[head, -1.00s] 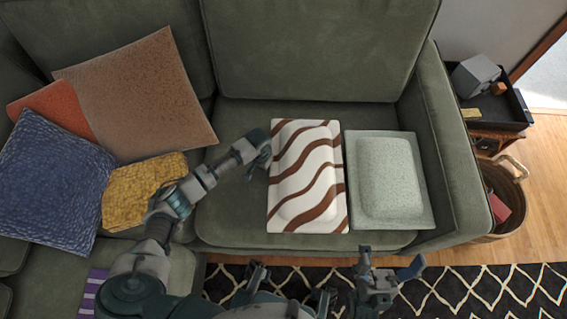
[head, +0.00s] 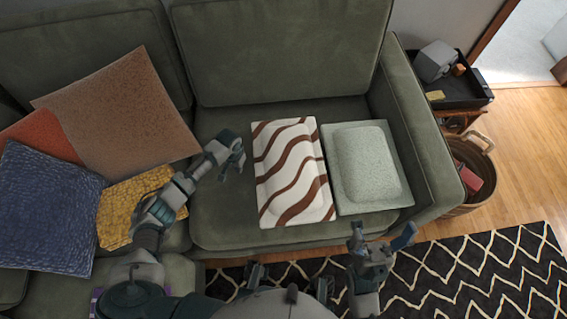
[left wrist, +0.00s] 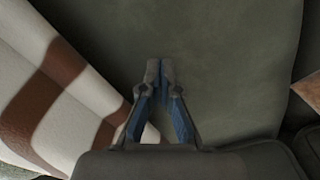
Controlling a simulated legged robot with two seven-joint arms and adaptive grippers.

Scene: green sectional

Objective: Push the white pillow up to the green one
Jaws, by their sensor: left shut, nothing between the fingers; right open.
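The white pillow (head: 291,172) with brown wavy stripes lies flat on the sofa's right seat. The pale green pillow (head: 366,165) lies just right of it, close along its right side; a very narrow gap or contact shows, and I cannot tell which. My left gripper (head: 238,158) is shut and empty, a little left of the white pillow and apart from it. In the left wrist view the shut fingertips (left wrist: 160,66) are over bare green seat, with the striped pillow (left wrist: 50,95) at the left. My right gripper (head: 382,238) is open in front of the sofa, below the green pillow.
A blue pillow (head: 48,208), a brown pillow (head: 115,115), an orange pillow (head: 40,135) and a yellow pillow (head: 125,205) crowd the left seats. The sofa arm (head: 415,130) bounds the right. Beyond it are a black tray (head: 465,93) and a basket (head: 470,180).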

